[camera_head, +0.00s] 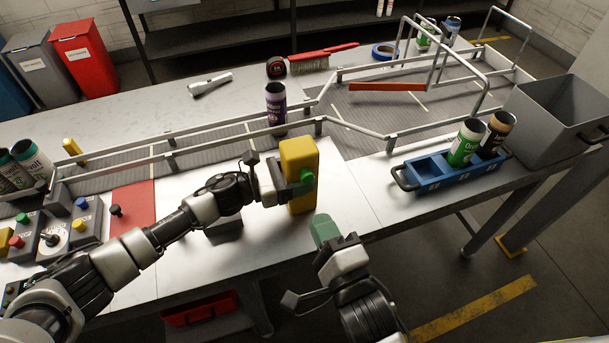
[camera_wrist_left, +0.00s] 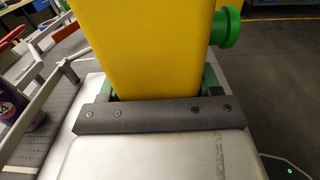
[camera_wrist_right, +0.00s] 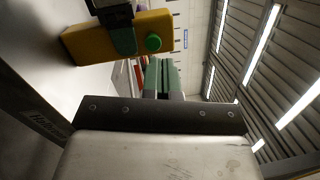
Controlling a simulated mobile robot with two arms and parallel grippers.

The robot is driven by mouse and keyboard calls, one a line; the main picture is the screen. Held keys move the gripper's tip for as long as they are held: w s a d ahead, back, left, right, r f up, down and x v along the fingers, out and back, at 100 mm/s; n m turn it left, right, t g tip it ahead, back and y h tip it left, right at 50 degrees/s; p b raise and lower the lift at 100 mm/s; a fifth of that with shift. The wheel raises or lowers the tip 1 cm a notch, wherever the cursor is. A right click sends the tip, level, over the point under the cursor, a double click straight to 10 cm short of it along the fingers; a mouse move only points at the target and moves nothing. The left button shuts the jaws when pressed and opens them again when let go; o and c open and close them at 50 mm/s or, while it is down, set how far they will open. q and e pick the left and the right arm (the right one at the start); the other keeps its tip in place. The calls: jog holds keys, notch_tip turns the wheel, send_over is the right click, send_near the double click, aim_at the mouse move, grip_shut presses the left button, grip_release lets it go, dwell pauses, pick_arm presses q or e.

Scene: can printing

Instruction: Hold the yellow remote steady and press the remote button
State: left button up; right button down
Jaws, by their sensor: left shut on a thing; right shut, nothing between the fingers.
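The yellow remote (camera_head: 297,158) is held upright over the front of the table by my left gripper (camera_head: 290,187), which is shut on it. It fills the left wrist view (camera_wrist_left: 150,45). Its green round button (camera_head: 306,175) faces the front and sticks out at the side in the left wrist view (camera_wrist_left: 226,27). My right gripper (camera_head: 325,230) is shut and empty, in front of and below the remote, apart from it. In the right wrist view the remote (camera_wrist_right: 85,42) and its green button (camera_wrist_right: 153,42) lie left of and beyond the shut green fingertips (camera_wrist_right: 162,76).
A railed grey conveyor (camera_head: 215,143) runs behind, with a purple-labelled can (camera_head: 275,104) on it. A blue tray (camera_head: 462,178) with two cans and a grey bin (camera_head: 548,110) stand at right. Control boxes (camera_head: 85,218) sit at left.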

aim_at(306, 175)
jog(key=shift+s+d+f+m+t+y, duration=0.1)
jog(key=shift+s+d+m+t+y, duration=0.2)
jog(key=shift+t+y, duration=0.7)
jog(key=shift+s+d+f+m+t+y, duration=0.1)
jog(key=shift+s+d+m+t+y, duration=0.2)
jog(key=shift+t+y, duration=0.65)
jog(key=shift+s+d+f+m+t+y, duration=0.15)
jog(key=shift+s+m+t+y, duration=0.2)
jog(key=shift+t+y, duration=0.65)
jog(key=shift+r, duration=0.1)
jog(key=w+a, duration=0.2)
jog(key=w, duration=0.6)
jog(key=shift+w+a, duration=0.2)
jog(key=shift+a, duration=0.2)
jog(key=shift+w+a, duration=0.1)
jog(key=shift+w, duration=0.3)
